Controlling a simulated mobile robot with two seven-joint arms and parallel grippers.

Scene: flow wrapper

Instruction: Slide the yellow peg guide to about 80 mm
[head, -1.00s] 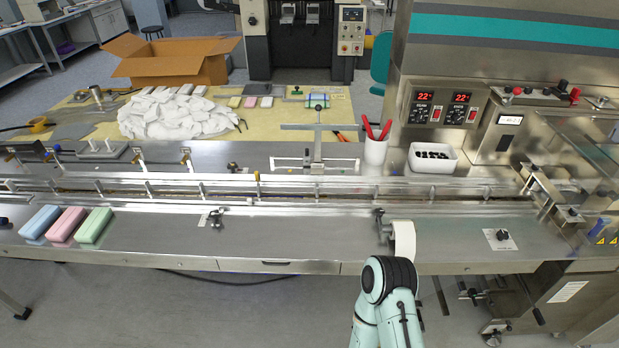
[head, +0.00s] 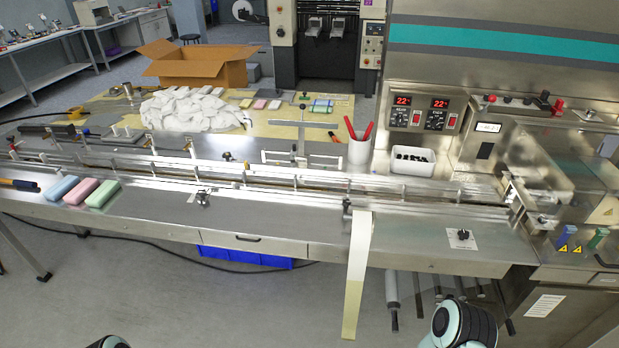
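A small yellowish peg (head: 245,167) stands at the long guide rail of the conveyor, left of the middle in the head view. It is too small to make out a scale or a reading beside it. Neither of my grippers shows; only a rounded part of my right arm at the bottom right and a sliver of my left arm at the bottom left are in view. Nothing of mine touches the rail.
Blue (head: 61,188), pink (head: 82,191) and green (head: 102,194) blocks lie at the left of the steel table. A pale strip (head: 356,265) hangs over its front edge. A white bin (head: 404,163) stands behind the rail.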

